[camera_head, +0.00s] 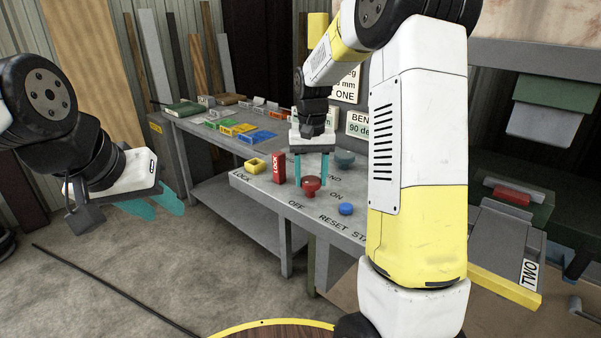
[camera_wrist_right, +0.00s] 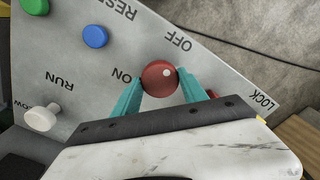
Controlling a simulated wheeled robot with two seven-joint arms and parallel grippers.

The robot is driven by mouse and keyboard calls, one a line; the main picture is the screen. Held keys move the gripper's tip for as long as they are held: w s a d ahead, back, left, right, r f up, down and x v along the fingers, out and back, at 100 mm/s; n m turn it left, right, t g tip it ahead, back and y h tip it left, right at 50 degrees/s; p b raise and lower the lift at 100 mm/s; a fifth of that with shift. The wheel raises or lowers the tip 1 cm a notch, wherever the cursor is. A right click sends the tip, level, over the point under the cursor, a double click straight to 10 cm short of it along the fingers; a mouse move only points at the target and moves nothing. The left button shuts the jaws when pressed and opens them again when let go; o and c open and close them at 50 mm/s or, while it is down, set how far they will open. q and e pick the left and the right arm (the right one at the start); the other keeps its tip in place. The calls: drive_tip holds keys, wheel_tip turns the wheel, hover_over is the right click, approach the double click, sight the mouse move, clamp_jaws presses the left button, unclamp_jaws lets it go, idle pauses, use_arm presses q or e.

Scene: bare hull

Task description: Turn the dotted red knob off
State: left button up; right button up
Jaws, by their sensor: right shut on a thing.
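The red knob (camera_head: 311,187) stands on the sloped grey panel (camera_head: 262,185), near the words ON and OFF. In the right wrist view the round red knob (camera_wrist_right: 160,77) shows a small pale spot; I cannot tell whether it is a dot or a glint. My right gripper (camera_head: 311,180) points down at the knob, and its teal fingers (camera_wrist_right: 158,90) are shut on it from both sides. My left gripper (camera_head: 158,206) hangs at the left over the floor, its teal fingers apart and empty.
A blue button (camera_head: 346,209) is near RESET. A red LOCK block (camera_head: 279,168) and a yellow open block (camera_head: 254,165) stand left of the knob. In the right wrist view, a white knob (camera_wrist_right: 42,117) is by RUN and a green button (camera_wrist_right: 35,5) is at the corner.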

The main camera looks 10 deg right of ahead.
sight(311, 180)
drive_tip(key=shift+r, duration=0.1)
drive_tip(key=o, duration=1.4)
drive_tip(key=shift+c, duration=0.2)
drive_tip(key=shift+r, duration=3.85)
drive_tip(key=s+a+r+n+t+y, duration=0.1)
drive_tip(key=s+t, duration=0.2)
drive_tip(key=s, duration=0.9)
drive_tip(key=s+a+r+n+t+y, duration=0.1)
drive_tip(key=s+r+t, duration=0.1)
drive_tip(key=s, duration=0.9)
drive_tip(key=shift+s+t, duration=0.4)
drive_tip(key=shift+t, duration=0.2)
